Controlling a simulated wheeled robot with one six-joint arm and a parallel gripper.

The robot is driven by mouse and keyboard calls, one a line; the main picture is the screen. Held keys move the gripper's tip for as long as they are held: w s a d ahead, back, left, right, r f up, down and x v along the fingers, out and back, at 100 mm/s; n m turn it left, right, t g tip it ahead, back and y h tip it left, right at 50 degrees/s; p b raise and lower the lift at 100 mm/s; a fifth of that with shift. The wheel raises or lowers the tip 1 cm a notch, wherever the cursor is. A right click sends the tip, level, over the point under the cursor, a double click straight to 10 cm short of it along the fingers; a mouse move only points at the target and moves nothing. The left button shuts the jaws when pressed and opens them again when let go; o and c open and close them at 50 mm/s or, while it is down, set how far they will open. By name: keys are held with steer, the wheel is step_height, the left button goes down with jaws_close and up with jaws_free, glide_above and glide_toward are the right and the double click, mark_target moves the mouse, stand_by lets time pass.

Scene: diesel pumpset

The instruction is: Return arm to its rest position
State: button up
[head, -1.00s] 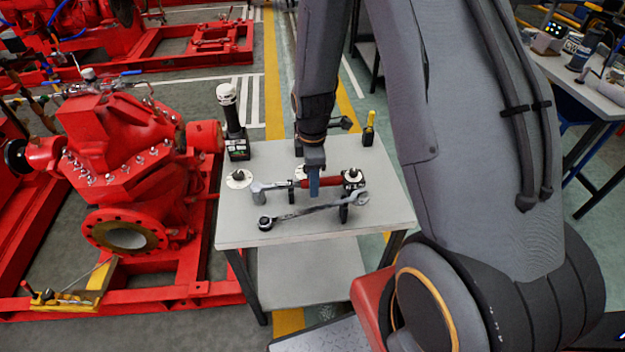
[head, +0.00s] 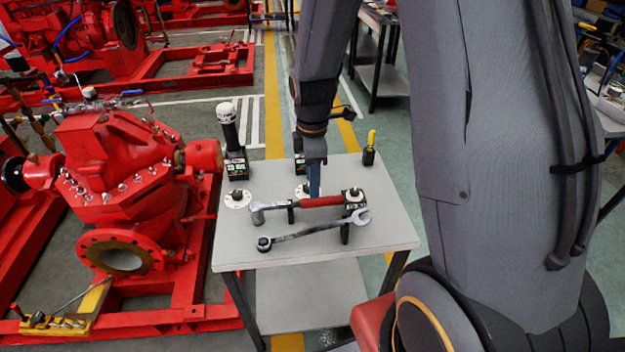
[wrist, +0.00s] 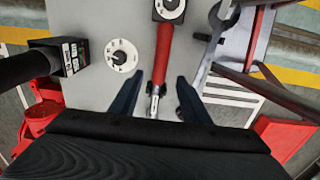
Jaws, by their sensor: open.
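My arm (head: 318,70) reaches down over the grey table (head: 380,225) in the head view. My gripper (head: 315,192) points down just behind the red-handled wrench (head: 322,202), which lies across supports on the table. In the wrist view my gripper (wrist: 160,80) has its two dark fingers spread apart. The wrench's red handle (wrist: 164,60) and metal end show in the gap between them. I cannot tell whether the fingers touch the wrench. Nothing is gripped.
A combination spanner (head: 312,232) lies in front of the red-handled wrench. A black, white-topped tool (head: 229,130) stands at the table's back left, a small yellow-topped one (head: 371,145) at the back right. A red pump (head: 110,185) stands left of the table.

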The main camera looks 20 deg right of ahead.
steer(key=shift+s+r+m, duration=0.25)
steer(key=shift+r+m, duration=0.05)
steer(key=shift+m, duration=0.2)
steer(key=s+r+m+t+b, duration=0.1)
steer(key=s+r+m+b, duration=0.1)
steer(key=s+r+m, duration=0.4)
steer(key=s+m, duration=0.5)
steer(key=m, duration=0.3)
steer(key=shift+s+a+r+m, duration=0.15)
steer(key=shift+s+m, duration=0.05)
steer(key=shift+m, duration=0.2)
